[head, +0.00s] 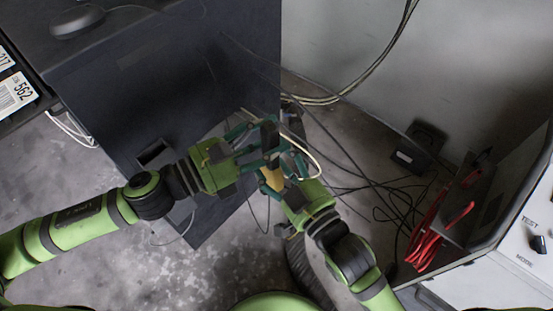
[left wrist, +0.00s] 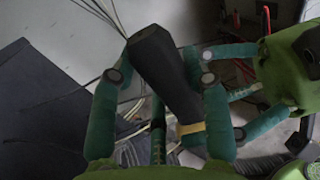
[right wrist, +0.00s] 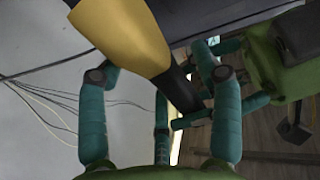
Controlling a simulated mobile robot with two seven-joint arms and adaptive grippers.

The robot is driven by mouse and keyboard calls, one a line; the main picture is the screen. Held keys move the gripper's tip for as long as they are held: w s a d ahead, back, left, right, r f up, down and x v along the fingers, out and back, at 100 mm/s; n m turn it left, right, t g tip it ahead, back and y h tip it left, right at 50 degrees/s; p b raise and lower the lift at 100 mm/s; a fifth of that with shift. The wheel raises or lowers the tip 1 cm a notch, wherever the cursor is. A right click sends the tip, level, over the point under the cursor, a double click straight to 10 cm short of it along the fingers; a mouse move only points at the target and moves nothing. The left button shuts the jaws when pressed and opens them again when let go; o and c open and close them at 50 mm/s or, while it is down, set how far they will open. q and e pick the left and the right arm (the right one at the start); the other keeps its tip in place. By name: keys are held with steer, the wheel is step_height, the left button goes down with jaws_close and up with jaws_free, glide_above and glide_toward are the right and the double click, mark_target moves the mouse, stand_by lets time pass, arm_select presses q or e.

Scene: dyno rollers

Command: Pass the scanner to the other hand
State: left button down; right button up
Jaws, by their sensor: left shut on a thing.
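The scanner (head: 270,179) has a yellow part and a black part and sits between my two grippers, which face each other. My left gripper (head: 268,146) is shut on the scanner; its black part (left wrist: 165,65) lies between the fingers in the left wrist view, with a yellow piece (left wrist: 190,128) lower down. My right gripper (head: 283,178) is close beside it, its fingers apart. In the right wrist view the yellow part (right wrist: 125,32) is large near the left fingertip, with a gap to the right finger. The fingers partly hide the scanner in the head view.
A dark cabinet (head: 140,90) stands behind my left arm, with a mouse (head: 78,22) on top. Loose cables (head: 375,190) and a black box (head: 420,147) lie on the floor to the right. Red cables (head: 430,225) hang by a device with a TEST label at right.

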jaws_close()
arm_select(q)
steer(key=c, duration=0.5)
jaws_free()
steer(key=shift+c, duration=0.2)
arm_select(e)
steer(key=shift+r, duration=0.1)
